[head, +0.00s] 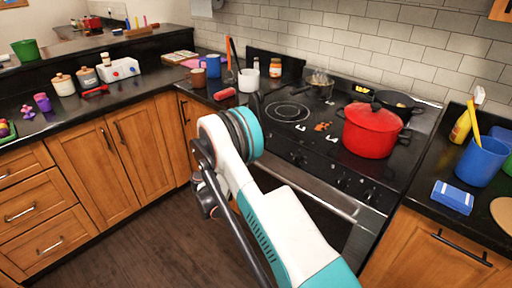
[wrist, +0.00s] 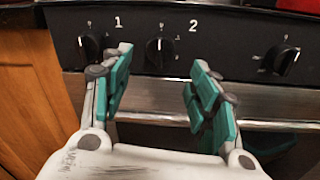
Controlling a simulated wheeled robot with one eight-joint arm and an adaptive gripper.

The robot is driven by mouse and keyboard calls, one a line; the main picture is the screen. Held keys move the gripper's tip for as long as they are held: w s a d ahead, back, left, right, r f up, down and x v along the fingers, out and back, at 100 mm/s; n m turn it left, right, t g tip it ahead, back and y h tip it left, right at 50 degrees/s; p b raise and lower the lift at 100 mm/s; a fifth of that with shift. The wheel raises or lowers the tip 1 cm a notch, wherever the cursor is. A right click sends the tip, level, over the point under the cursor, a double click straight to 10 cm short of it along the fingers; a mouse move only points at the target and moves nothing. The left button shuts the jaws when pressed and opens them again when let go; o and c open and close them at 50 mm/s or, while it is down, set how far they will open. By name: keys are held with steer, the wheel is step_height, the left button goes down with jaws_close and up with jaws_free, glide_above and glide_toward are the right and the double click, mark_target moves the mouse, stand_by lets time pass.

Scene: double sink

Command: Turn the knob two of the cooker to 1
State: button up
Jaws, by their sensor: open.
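The cooker (head: 290,88) stands at the right in the head view, with a black front panel that shows in the wrist view (wrist: 228,48). Three black knobs show there: a left knob (wrist: 90,46), a middle knob (wrist: 159,54) and a right knob (wrist: 281,60). A printed "1" is between the left and middle knobs, and a "2" is just right of the middle knob. The middle knob's light mark points up, near the small top marking. My gripper (wrist: 161,62) is open and empty, its fingertips either side of the middle knob. In the head view my arm hides it.
A red pot (head: 370,132) and a dark pan (head: 398,102) stand on the cooktop. The oven handle (wrist: 250,125) runs below the panel, close to my fingers. The floor in front is clear.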

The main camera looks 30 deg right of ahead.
steer(key=b+x, duration=0.1)
steer(key=x, duration=0.5)
steer(key=shift+d+b, duration=0.2)
steer(key=shift+b, duration=0.1)
steer(key=c, duration=1.1)
